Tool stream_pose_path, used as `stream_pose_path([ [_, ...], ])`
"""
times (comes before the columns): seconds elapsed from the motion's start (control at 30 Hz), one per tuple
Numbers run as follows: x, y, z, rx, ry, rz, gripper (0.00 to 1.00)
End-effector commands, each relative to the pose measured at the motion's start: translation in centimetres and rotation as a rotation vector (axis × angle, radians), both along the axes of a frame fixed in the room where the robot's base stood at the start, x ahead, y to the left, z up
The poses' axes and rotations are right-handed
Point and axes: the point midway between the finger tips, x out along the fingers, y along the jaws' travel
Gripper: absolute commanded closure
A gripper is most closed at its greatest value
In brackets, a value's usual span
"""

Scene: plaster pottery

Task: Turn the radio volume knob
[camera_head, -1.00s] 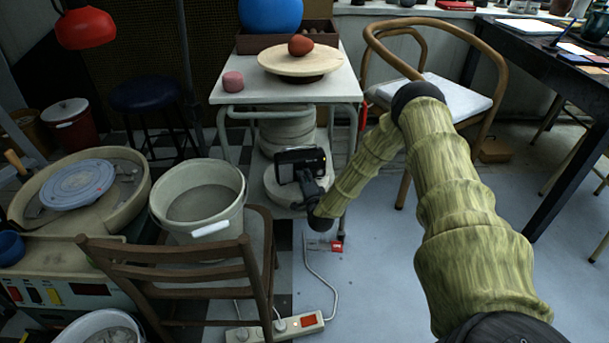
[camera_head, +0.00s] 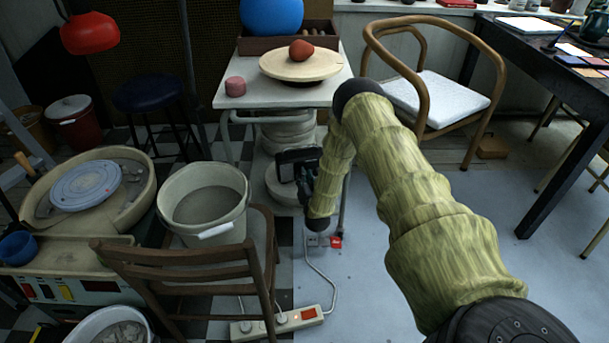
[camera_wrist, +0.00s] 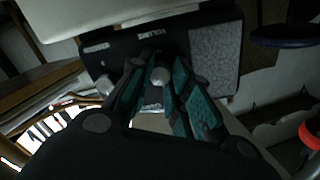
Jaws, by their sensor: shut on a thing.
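The radio (camera_wrist: 120,50) fills the upper middle of the wrist view. It is a black case with a grey speaker panel (camera_wrist: 214,58) and the word VOLUME printed upside down beside the knob. The round, pale volume knob (camera_wrist: 160,75) sits between the teal-padded fingers of my gripper (camera_wrist: 160,82). My gripper is shut on the knob, with a finger on each side. In the head view my gripper (camera_head: 304,178) is low beside the small table. A dark boxy shape is at its end, and I cannot make out the knob there.
The small white table (camera_head: 270,95) carries a round board (camera_head: 285,68) with a reddish lump. A wooden chair (camera_head: 180,262) and a grey bucket (camera_head: 205,215) stand to the left. A power strip (camera_head: 278,322) with cords lies on the floor. Open blue-grey floor is at the right.

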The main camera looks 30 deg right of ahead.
Motion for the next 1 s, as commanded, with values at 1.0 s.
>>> stream_pose_path([
  [1.0, -0.03, 0.17, -0.24, -0.642, 0.229, 0.002, 1.0],
])
